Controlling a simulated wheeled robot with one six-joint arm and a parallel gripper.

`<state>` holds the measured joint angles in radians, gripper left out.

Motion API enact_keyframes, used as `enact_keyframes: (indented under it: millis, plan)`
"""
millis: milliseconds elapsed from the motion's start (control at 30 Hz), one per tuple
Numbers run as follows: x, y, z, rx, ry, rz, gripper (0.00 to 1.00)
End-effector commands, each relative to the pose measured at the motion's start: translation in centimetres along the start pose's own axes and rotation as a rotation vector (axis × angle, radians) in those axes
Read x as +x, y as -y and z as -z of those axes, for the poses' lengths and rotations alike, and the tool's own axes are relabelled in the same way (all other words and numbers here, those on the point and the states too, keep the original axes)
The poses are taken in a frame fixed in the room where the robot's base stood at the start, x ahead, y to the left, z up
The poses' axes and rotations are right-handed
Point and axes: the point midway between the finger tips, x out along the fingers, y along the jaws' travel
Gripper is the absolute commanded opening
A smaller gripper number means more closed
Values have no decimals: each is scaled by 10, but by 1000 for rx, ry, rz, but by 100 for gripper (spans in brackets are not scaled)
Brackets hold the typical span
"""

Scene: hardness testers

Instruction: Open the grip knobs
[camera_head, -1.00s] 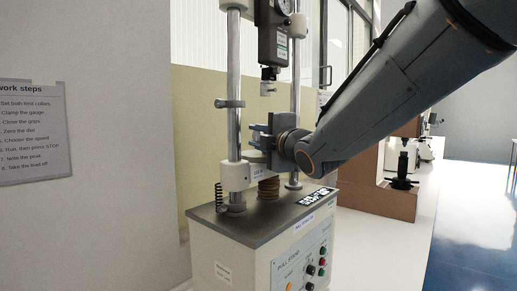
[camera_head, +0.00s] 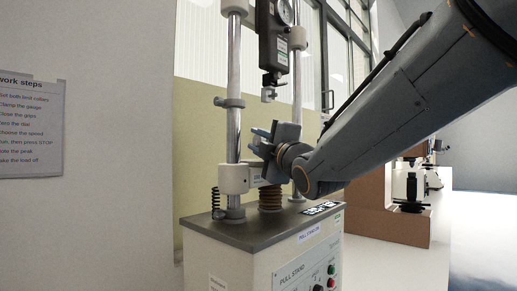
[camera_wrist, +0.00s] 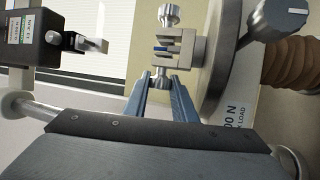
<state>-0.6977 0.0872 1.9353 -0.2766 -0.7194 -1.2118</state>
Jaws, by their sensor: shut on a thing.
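The pull stand has a lower grip (camera_wrist: 182,48), a metal clamp with a ribbed knob (camera_wrist: 169,16) on its far side and another knob (camera_wrist: 161,79) on its near side. My gripper (camera_wrist: 161,88) is shut on the near knob, with one blue finger on each side of it. In the head view my gripper (camera_head: 264,140) is at the stand's moving crosshead, and my wrist hides most of the lower grip. The upper grip (camera_head: 269,94) hangs below the force gauge (camera_head: 274,40). It also shows in the wrist view (camera_wrist: 91,44), apart from my fingers.
Steel columns (camera_head: 234,75) with a limit collar (camera_head: 229,102) stand close beside my gripper. A brown bellows (camera_head: 270,197) and the base top (camera_head: 255,230) lie below. A control panel (camera_head: 310,278) is at the front, and a cardboard-coloured block (camera_head: 385,215) is at the right.

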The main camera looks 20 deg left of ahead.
Motion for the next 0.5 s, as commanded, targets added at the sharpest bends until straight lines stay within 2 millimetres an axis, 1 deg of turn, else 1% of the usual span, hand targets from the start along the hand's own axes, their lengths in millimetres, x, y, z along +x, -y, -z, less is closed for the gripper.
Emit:
enact_keyframes:
  millis: [267,300,400,500]
  plan:
    - [0,0,0,0,0,0,2]
    - [0,0,0,0,0,0,29]
    - [0,0,0,0,0,1,43]
    - [0,1,0,0,1,3,43]
